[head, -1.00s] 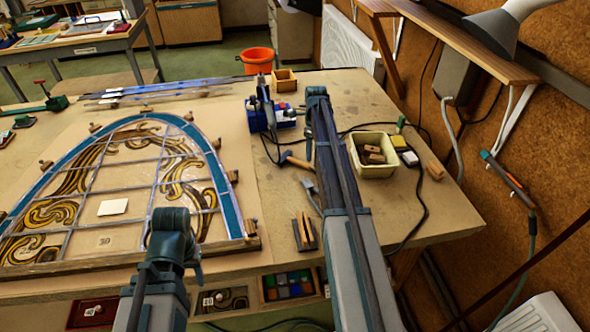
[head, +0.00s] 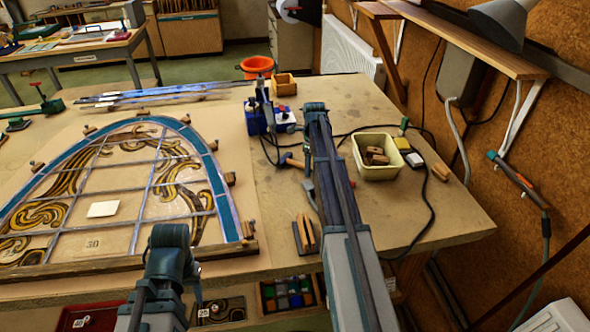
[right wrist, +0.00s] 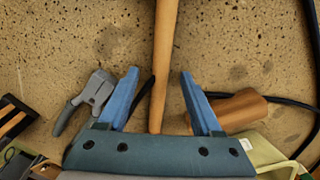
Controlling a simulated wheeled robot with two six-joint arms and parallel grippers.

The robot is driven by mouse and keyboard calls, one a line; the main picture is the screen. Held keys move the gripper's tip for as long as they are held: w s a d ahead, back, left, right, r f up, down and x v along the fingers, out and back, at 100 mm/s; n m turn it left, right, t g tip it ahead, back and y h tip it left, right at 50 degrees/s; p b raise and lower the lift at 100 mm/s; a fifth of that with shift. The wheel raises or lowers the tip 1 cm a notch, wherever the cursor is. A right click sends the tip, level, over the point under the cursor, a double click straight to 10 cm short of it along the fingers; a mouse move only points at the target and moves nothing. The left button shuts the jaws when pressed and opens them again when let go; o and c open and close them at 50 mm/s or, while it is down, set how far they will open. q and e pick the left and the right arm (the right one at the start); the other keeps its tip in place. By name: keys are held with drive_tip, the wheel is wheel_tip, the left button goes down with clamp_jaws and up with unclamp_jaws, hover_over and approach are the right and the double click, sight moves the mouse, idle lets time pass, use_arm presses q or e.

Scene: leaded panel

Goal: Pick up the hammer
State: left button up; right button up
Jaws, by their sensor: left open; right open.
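The hammer lies on the bench, its dark head (head: 287,159) showing just left of my right arm in the head view; most of its handle is hidden there. In the right wrist view its pale wooden handle (right wrist: 164,60) runs down between the fingers. My right gripper (right wrist: 159,73) is open, with one finger on each side of the handle and gaps between; whether it is at the handle's height is unclear. My left gripper (head: 196,288) is near the bench's front edge, away from the hammer; its fingers are mostly hidden.
Close by are grey pliers (right wrist: 97,90), a wooden cylinder (right wrist: 238,108) and a black cable (right wrist: 280,103). A cream bin (head: 377,170) with wooden blocks stands right of my right arm. The leaded panel (head: 130,180) covers the bench's left.

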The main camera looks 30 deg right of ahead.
clamp_jaws()
idle(0.3)
drive_tip(key=shift+r+p, duration=0.25)
drive_tip(key=shift+p, duration=0.05)
